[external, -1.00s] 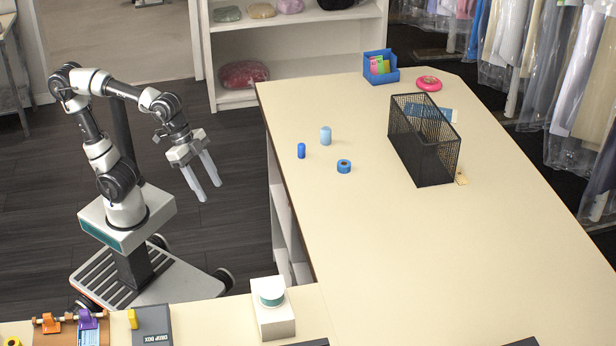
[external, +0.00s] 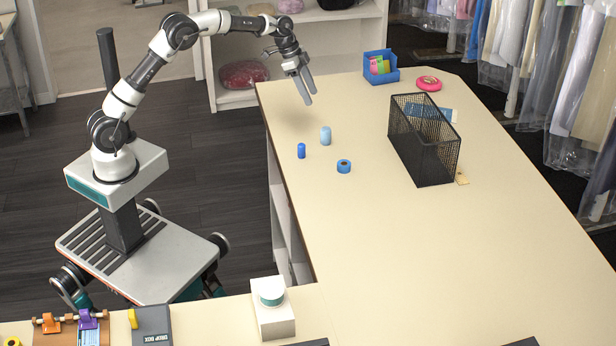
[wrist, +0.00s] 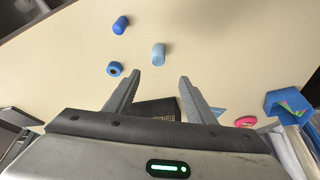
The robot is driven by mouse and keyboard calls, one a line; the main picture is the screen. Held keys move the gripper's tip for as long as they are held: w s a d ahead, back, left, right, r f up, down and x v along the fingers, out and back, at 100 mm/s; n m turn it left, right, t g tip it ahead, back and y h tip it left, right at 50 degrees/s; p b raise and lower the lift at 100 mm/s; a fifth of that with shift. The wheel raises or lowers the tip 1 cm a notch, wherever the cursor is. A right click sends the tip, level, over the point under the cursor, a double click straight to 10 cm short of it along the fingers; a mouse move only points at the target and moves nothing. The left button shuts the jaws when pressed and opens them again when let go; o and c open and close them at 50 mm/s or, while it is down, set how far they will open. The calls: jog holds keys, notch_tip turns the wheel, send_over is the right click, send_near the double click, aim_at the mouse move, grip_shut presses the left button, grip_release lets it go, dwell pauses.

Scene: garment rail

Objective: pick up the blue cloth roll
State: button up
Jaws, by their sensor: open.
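Three small blue rolls stand apart on the cream table: a light blue one (external: 325,135), a dark blue one (external: 301,151), and a short mid-blue one with a dark hole (external: 344,166). Which is the cloth roll I cannot tell for sure. In the wrist view, the light blue roll (wrist: 158,54) shows just beyond the gap between my fingertips, with the dark blue roll (wrist: 120,25) and the holed roll (wrist: 114,69) to the left. My gripper (external: 306,98), also in the wrist view (wrist: 159,79), is open and empty, above the table's far left part, touching none.
A black mesh basket (external: 424,160) stands right of the rolls. A blue box (external: 380,68) and a pink ring (external: 428,84) lie at the far end. A white block (external: 273,318) with a teal-banded roll stands near the front. The table's middle is clear.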

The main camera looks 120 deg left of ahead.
aim_at(325, 129)
jog(key=p+x, duration=0.2)
jog(key=x, duration=1.3)
jog(key=shift+w+d+f, duration=0.15)
jog(key=shift+w+f, duration=0.1)
jog(key=shift+f, duration=0.05)
jog(key=c, duration=1.1)
